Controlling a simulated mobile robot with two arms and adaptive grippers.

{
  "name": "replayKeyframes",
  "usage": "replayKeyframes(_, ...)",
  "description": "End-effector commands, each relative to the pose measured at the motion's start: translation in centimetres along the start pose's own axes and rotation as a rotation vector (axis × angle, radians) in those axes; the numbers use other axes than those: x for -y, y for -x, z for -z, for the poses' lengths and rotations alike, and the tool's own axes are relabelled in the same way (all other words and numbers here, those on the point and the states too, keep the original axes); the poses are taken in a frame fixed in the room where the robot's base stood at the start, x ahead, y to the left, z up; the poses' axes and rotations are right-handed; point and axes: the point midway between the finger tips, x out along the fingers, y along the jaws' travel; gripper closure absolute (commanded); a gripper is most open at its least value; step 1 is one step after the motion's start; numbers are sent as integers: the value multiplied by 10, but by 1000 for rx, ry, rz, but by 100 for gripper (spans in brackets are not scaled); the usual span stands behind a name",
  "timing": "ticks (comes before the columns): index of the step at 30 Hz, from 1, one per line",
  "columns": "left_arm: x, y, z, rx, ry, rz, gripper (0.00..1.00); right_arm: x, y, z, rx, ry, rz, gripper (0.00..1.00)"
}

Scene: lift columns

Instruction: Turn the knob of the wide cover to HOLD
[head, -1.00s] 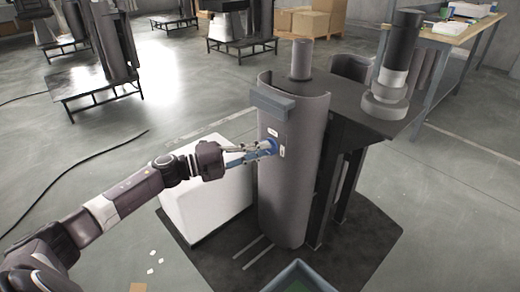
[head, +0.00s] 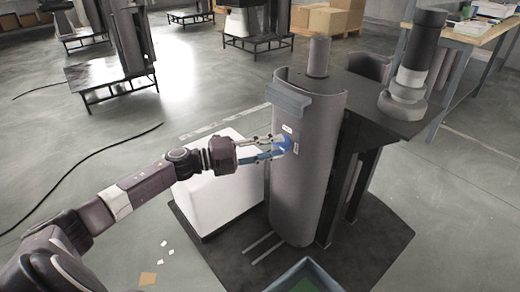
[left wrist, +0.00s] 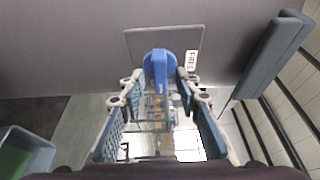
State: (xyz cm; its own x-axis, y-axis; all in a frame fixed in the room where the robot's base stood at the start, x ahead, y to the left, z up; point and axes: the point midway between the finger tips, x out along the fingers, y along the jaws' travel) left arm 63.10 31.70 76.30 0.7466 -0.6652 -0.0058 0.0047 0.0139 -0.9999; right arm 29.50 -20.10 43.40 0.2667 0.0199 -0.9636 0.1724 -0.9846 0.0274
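The wide cover (head: 300,195) is a tall curved grey panel on the front of the lift column in the head view. A blue knob (left wrist: 158,68) sits on a squarish plate (left wrist: 137,44) on the cover. It also shows in the head view (head: 286,144), partly hidden by the fingers. A small white label (left wrist: 192,60) is beside the knob; its lettering is too small to read surely. My left gripper (head: 275,147) is at the knob, with one fingertip on either side and only narrow gaps visible in the left wrist view (left wrist: 160,76). My right gripper is not in view.
A grey-blue bar (head: 289,97) juts from the cover's top edge, above the knob. A white box (head: 215,190) stands left of the cover. A blue-rimmed bin (head: 305,268) is in front, on the floor. The floor at left is mostly clear.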

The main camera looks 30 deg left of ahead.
Motion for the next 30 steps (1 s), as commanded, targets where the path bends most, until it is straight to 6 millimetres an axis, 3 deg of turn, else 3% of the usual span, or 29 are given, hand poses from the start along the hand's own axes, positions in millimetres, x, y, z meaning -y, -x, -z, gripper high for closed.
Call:
replayKeyframes(19,-2,93,0,0,1,-5,70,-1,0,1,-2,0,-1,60)
replayKeyframes(30,0,116,0,-1,-2,-1,70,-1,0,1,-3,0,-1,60)
